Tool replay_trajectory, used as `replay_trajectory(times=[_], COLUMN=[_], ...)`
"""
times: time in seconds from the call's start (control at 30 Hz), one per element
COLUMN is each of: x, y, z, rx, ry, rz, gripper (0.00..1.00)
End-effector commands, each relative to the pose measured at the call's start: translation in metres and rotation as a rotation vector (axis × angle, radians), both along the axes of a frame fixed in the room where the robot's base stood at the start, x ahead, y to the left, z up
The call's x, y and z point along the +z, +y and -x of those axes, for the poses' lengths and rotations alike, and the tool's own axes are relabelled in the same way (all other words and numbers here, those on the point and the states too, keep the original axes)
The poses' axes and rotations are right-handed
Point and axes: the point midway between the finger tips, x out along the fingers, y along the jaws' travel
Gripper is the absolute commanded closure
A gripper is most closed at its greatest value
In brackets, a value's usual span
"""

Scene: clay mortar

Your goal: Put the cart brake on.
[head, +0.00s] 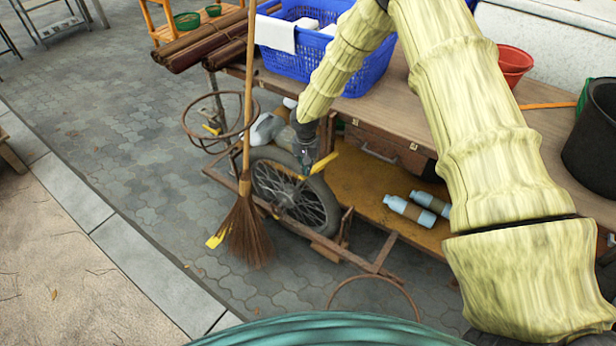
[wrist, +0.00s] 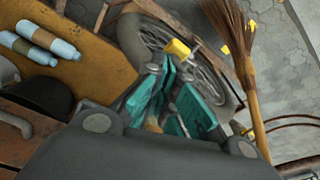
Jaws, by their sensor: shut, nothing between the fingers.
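The wooden cart (head: 345,255) has a spoked wheel (head: 280,200) at its near side. A yellow-tipped lever (head: 325,162), which looks like the brake, shows at the top of the wheel beside my gripper (head: 304,172). In the wrist view a yellow block (wrist: 178,48), probably the lever's end, lies just beyond my teal fingers (wrist: 184,88), against the wheel (wrist: 190,45). My gripper points down, shut and empty, over the wheel. Whether it touches the lever I cannot tell. Part of the lever is hidden behind my gripper.
A broom (head: 247,190) leans upright just left of the wheel. Light blue bottles (head: 410,210) lie on the lower shelf. A blue basket (head: 285,45) stands on the cart top, with a drawer (head: 375,150) below it.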

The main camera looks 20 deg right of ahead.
Motion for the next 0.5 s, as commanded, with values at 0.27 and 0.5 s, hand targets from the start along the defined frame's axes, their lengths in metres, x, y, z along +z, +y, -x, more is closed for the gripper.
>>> replay_trajectory(times=[0.27,0.5], x=[-0.012,-0.0123], y=[-0.0012,-0.0012], z=[-0.0011,-0.0009], rx=[0.001,0.0], ry=[0.001,0.001], rz=[0.001,0.001], gripper=[1.0,1.0])
